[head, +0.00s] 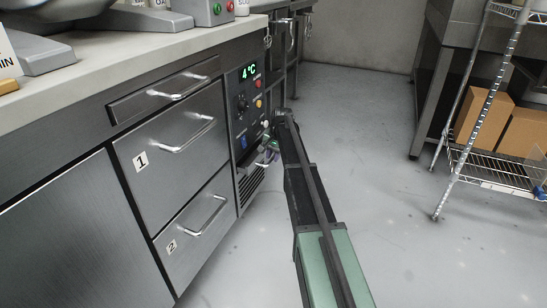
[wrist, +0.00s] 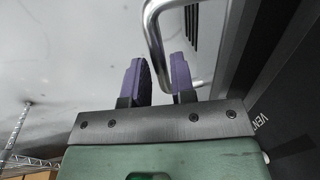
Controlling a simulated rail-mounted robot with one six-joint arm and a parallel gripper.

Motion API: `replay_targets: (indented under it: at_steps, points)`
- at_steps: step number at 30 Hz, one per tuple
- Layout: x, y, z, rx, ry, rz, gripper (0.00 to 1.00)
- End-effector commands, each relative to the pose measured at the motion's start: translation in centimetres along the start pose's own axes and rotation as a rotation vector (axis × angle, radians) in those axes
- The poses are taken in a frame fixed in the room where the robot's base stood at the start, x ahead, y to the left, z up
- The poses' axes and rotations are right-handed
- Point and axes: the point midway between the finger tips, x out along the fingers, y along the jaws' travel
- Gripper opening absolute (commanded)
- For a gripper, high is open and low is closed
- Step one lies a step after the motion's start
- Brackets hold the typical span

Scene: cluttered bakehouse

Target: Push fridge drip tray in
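The fridge drip tray itself cannot be made out clearly; my arm and gripper cover that spot. A bent metal handle (wrist: 153,35), which may be the tray's, shows in the wrist view, and a bit of bright metal (head: 266,159) shows by my gripper in the head view. My gripper (wrist: 159,78) has its two purple-padded fingers apart, and the handle's bar shows in the gap between them. I cannot tell if a finger touches it. In the head view my gripper (head: 270,143) is low in front of the fridge's control panel (head: 244,101), above the vent grille (head: 251,186).
Drawer 1 (head: 185,165) and drawer 2 (head: 187,245), both with bar handles, are left of my gripper. A wire rack (head: 495,168) with cardboard boxes (head: 484,118) stands at the right. The grey floor (head: 400,240) between is clear.

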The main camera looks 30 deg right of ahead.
Motion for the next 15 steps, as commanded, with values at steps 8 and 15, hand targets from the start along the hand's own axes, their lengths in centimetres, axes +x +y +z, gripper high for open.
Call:
replay_targets:
  at_steps: [8, 15]
  points:
    - [0.0, 0.0, 0.0, 0.000, 0.000, 0.000, 0.00]
    - [0.2, -1.1, -0.1, -0.002, 0.000, 0.000, 0.00]
